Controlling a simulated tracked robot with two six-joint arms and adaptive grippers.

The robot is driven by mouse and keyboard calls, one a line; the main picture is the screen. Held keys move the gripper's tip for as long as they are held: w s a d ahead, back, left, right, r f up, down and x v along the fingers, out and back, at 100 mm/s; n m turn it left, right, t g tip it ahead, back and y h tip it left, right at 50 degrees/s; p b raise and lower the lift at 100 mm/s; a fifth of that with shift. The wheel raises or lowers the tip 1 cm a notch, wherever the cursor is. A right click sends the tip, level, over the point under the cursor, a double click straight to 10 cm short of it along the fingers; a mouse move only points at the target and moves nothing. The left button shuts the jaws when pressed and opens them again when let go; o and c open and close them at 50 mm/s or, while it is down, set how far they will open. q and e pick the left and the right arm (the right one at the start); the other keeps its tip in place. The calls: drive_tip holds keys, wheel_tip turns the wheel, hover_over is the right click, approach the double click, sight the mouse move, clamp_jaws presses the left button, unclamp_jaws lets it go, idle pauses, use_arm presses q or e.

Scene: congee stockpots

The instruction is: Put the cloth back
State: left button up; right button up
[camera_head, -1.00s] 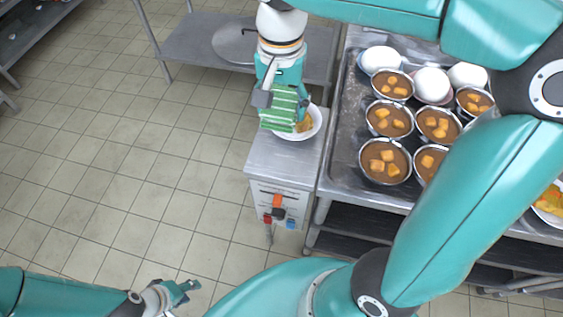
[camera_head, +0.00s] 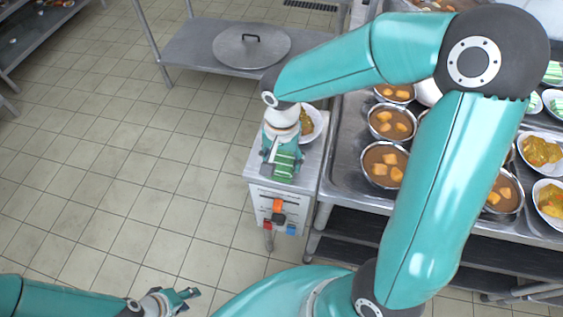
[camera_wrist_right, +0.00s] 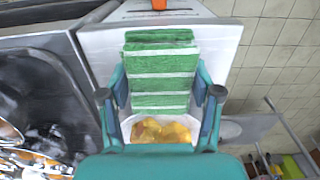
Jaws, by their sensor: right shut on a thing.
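The green cloth with pale stripes (camera_head: 284,165) is folded into a small pad. My right gripper (camera_head: 281,156) is shut on it, over the front part of the narrow steel counter (camera_head: 311,165). In the right wrist view the cloth (camera_wrist_right: 160,62) lies between the two fingers of my right gripper (camera_wrist_right: 160,95), with the white-grey counter top around it. I cannot tell whether the cloth touches the counter. My left gripper (camera_head: 182,298) is low at the bottom left, over the floor, open and empty.
A plate of yellow food (camera_head: 312,124) stands on the counter behind the cloth, partly hidden by my right arm. To the right, a steel tray (camera_head: 345,150) holds several bowls of brown stew (camera_head: 384,165). A round lid (camera_head: 252,48) lies on a low shelf behind. The left floor is clear.

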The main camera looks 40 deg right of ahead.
drive_tip(key=shift+f, duration=0.8)
drive_tip(key=shift+f, duration=0.2)
drive_tip(key=o, duration=1.1)
drive_tip(key=shift+r, duration=0.15)
